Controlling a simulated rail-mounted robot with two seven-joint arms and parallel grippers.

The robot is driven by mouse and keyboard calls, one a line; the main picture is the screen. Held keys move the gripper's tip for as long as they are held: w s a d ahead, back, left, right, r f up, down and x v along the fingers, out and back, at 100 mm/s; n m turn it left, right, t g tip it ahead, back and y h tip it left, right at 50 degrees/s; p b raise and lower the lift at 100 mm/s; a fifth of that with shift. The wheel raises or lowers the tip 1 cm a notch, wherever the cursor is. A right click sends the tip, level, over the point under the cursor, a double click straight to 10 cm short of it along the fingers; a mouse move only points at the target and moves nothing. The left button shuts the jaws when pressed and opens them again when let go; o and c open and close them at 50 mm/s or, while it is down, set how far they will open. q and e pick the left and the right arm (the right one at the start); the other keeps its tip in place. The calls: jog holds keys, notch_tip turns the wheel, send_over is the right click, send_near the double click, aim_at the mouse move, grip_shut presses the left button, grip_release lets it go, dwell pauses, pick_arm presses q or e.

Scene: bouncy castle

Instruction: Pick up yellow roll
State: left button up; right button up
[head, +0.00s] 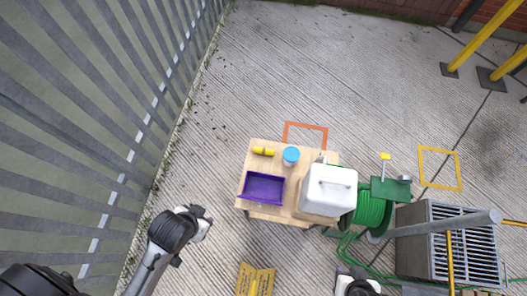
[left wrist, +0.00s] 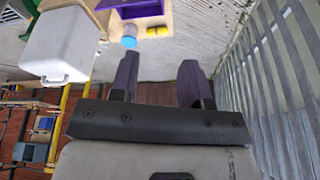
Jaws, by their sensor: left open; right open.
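The yellow roll (head: 263,151) lies near the far left corner of the small wooden table (head: 292,216). It also shows near the top of the left wrist view (left wrist: 158,31), beyond my fingers. My left gripper (head: 203,218) is left of the table in the head view, apart from the roll. In the left wrist view its two fingers (left wrist: 157,80) are spread with nothing between them. My right gripper (head: 358,274) is at the bottom edge of the head view, in front of the table and partly cut off.
On the table, a blue-lidded jar (head: 291,156) stands right of the roll, a purple tray (head: 263,188) nearer, and a white box (head: 328,190) at right. A green hose reel (head: 372,209) stands beside it. A grey metal fence (head: 100,100) runs along the left.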

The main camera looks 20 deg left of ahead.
pick_arm(q)
jog(key=shift+o, duration=0.2)
jog(key=o, duration=0.5)
jog(key=shift+c, duration=0.2)
